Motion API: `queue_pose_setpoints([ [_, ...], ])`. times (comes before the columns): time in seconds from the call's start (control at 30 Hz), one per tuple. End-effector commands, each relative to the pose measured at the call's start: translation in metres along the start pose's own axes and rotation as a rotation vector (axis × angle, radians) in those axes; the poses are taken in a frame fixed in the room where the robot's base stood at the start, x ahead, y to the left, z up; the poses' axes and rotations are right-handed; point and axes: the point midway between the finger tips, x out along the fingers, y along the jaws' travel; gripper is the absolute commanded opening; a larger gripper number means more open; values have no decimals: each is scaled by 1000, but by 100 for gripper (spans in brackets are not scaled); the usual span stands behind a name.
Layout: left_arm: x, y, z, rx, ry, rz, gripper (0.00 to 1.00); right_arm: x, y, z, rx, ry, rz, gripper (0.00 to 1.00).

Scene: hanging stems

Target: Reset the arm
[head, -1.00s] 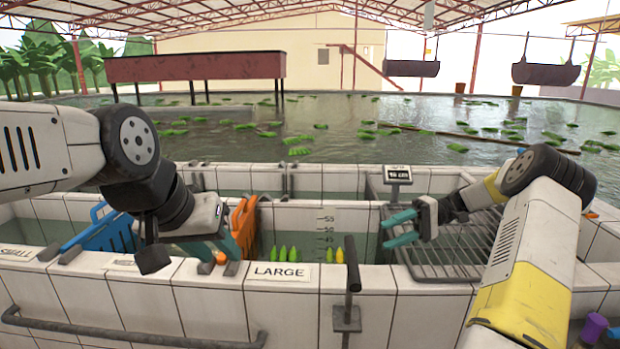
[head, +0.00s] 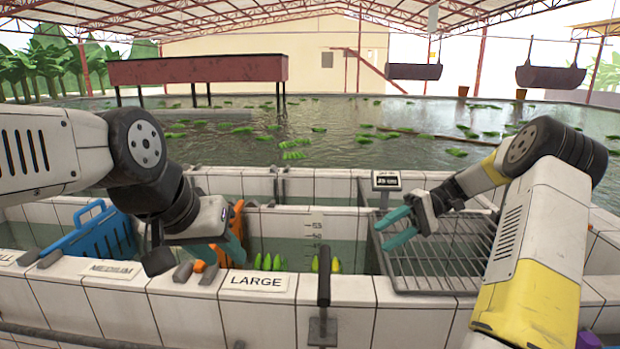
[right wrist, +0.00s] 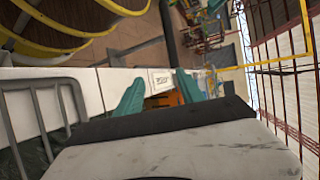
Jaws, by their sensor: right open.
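My left gripper (head: 228,248) has teal fingers and is low at the tank wall, beside an orange panel (head: 238,222). Its fingers overlap in the picture, so its opening is unclear. My right gripper (head: 396,228) is at the left edge of the metal rack (head: 440,262), with its two teal fingers apart and nothing between them. The right wrist view also shows its fingers (right wrist: 160,92) spread, with a white wall and label behind the gap. My right arm is bent, its elbow high at the right.
Tiled tanks carry a LARGE sign (head: 257,282) and a MEDIUM sign (head: 112,270). A blue panel (head: 88,235) stands at left. Green bananas (head: 270,262) stand in the tank. A dark post (head: 323,288) rises from the front wall. A small display (head: 386,181) stands behind the rack.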

Motion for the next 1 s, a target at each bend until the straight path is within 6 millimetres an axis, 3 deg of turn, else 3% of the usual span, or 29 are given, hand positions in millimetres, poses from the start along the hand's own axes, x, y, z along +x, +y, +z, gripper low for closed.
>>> queue_pose_setpoints([
  [0.37, 0, 0, 0, 0, 0, 0, 36, 38, -49, 30, 68, 33, 362, 45],
  [0.7, 0, 0, 0, 0, 0, 0, 36, 67, -93, 102, 51, 267, 813, 45],
  [1.0, 0, 0, 0, 0, 0, 0, 36, 78, -107, 167, -82, 583, 1017, 45],
])
